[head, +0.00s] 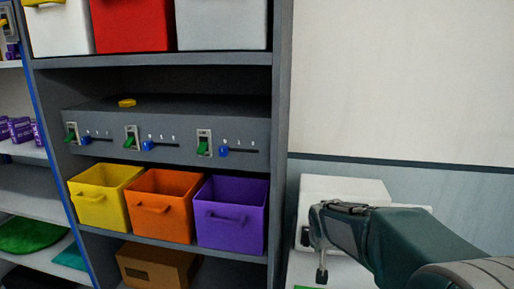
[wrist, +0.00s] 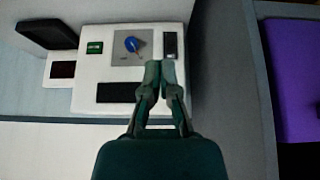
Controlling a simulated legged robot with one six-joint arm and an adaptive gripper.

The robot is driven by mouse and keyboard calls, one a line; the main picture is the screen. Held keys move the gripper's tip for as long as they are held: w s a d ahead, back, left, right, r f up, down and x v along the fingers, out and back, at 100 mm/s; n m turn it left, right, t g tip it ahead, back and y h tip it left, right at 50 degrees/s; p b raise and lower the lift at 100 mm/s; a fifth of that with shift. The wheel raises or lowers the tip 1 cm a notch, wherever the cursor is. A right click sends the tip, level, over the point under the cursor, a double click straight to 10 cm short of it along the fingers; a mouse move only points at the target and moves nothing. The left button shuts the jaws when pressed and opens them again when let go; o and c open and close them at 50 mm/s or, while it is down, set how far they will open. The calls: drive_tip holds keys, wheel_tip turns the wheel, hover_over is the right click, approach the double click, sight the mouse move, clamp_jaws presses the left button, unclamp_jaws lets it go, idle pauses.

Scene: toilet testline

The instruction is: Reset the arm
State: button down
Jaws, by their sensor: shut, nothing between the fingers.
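My gripper (head: 319,262) is at the lower right of the head view, at the end of my dark green arm. It is in front of a white box-like unit (head: 345,188) and partly covers it. In the wrist view my gripper (wrist: 160,68) has its two fingertips together, with nothing between them. Beyond the tips is a white panel (wrist: 113,72) with a blue knob (wrist: 132,44) on a grey plate, dark rectangles and a small green label. I cannot tell whether the tips touch the panel.
A grey shelf stands at left, with a yellow bin (head: 100,210), an orange bin (head: 165,222), a purple bin (head: 230,225) and a cardboard box (head: 158,266). Above them is a grey switch panel (head: 175,125) with green switches and blue sliders. The wall at upper right is clear.

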drive_tip(key=s+r+n, duration=0.1)
drive_tip(key=s+r, duration=0.1)
drive_tip(key=s, duration=1.2)
drive_tip(key=s+a+r+y, duration=0.1)
drive_tip(key=s+r, duration=0.2)
drive_tip(key=s, duration=1.1)
drive_tip(key=shift+s+r+n, duration=0.35)
drive_tip(key=shift+n, duration=0.05)
